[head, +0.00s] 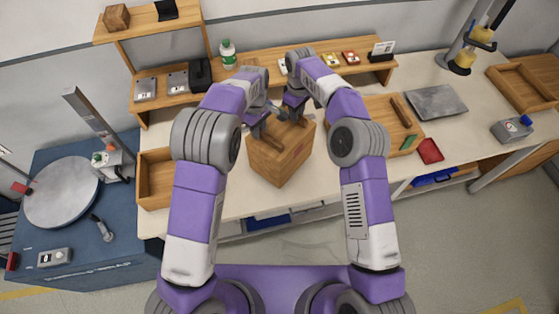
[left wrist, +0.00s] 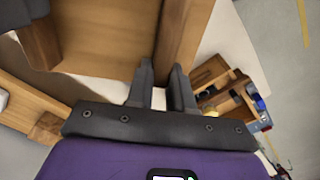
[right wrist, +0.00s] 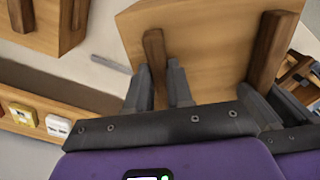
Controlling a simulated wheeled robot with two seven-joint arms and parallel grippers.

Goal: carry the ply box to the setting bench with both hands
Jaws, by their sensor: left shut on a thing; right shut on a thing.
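The ply box (head: 281,165) is a light wooden cube with dark wooden grip bars on top, in the middle of the head view in front of my body. It appears over the front part of the pale-topped bench (head: 230,196); I cannot tell whether it touches the bench. My left gripper (head: 261,129) is shut on the bar at the box's left, and that bar (left wrist: 183,35) shows between the fingers in the left wrist view. My right gripper (head: 292,116) is shut on the other bar (right wrist: 154,52), seen in the right wrist view. The box's far side is hidden.
A wooden tray (head: 146,190) lies left of the box; another tray (head: 372,104) lies right, beside a red item (head: 430,151) and a grey plate (head: 436,102). A shelf (head: 240,56) stands behind. A blue table (head: 75,215) with a grey disc is at left.

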